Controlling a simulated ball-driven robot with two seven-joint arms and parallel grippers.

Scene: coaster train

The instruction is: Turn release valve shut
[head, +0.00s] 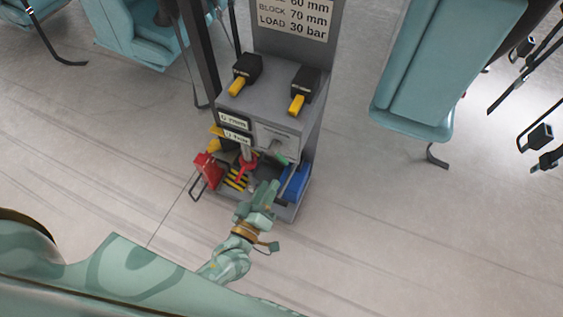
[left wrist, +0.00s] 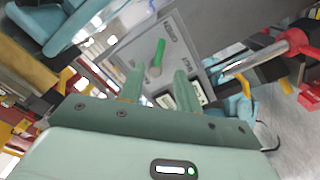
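A green lever handle (left wrist: 158,54), which looks like the release valve, stands on a grey plate with small labels in the left wrist view. In the head view its green end (head: 281,158) shows low on the front of the grey pedestal. My left gripper (left wrist: 159,86) is open, with its two fingers apart and nothing between them. The lever appears beyond the fingertips, apart from them. In the head view my left gripper (head: 268,190) is low in front of the pedestal, just below the lever. My right gripper is not in view.
The grey pedestal (head: 262,110) carries two black blocks with yellow levers. A red box (head: 207,168), a red fitting (head: 247,166) and a blue box (head: 295,182) crowd its base. Teal seats (head: 430,70) stand at the right and upper left. The floor in front is clear.

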